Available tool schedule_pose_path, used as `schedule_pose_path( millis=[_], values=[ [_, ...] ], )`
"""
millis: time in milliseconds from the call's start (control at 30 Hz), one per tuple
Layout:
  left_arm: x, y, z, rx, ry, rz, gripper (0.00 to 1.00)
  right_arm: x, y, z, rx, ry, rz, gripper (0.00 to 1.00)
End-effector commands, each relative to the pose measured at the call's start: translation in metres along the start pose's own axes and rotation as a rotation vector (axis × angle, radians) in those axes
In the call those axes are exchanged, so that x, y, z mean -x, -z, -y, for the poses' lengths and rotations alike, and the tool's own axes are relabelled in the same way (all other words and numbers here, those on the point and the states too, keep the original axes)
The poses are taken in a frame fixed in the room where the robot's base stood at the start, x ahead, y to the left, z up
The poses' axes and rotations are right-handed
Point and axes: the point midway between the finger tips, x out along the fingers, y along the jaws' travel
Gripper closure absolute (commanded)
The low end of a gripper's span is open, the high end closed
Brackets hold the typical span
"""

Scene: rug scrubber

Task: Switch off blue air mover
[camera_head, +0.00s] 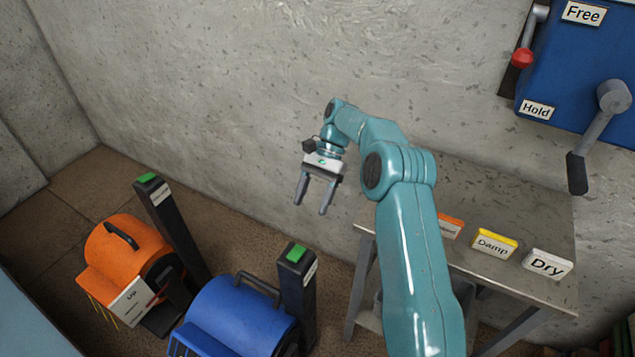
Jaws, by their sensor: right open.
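The blue air mover (238,318) stands on the floor at the bottom centre, its lower part cut off by the picture edge. It has a dark handle on top. A black post (297,300) rises close beside it on the right, with a green button (296,253) on its top and a small white label on its side. My right gripper (310,207) is open and empty, pointing down, above and slightly right of the green button in the picture, apart from it. My left gripper is not in view.
An orange air mover (125,248) with an "Up" card and another green-topped post (170,225) stand at left. A metal table (510,295) at right holds cards, including "Damp" (494,243) and "Dry" (547,265). A blue wall box (585,70) has levers. Concrete walls stand behind.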

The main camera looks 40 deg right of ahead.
Motion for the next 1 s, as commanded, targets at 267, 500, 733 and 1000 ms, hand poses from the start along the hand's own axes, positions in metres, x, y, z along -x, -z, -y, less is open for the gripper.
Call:
schedule_pose_path(
  millis=[267, 500, 733, 1000],
  values=[
    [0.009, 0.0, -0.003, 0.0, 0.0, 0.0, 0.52, 0.032, 0.0, 0.0, -0.001, 0.001, -0.001, 0.4],
    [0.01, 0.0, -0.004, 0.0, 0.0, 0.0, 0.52, 0.037, 0.0, 0.0, -0.001, 0.0, 0.0, 0.4],
    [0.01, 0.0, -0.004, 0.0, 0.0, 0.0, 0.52, 0.037, 0.0, 0.0, -0.001, 0.0, 0.0, 0.4],
    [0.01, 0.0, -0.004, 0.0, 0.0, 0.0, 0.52, 0.037, 0.0, 0.0, 0.0, 0.0, 0.0, 0.4]
  ],
)
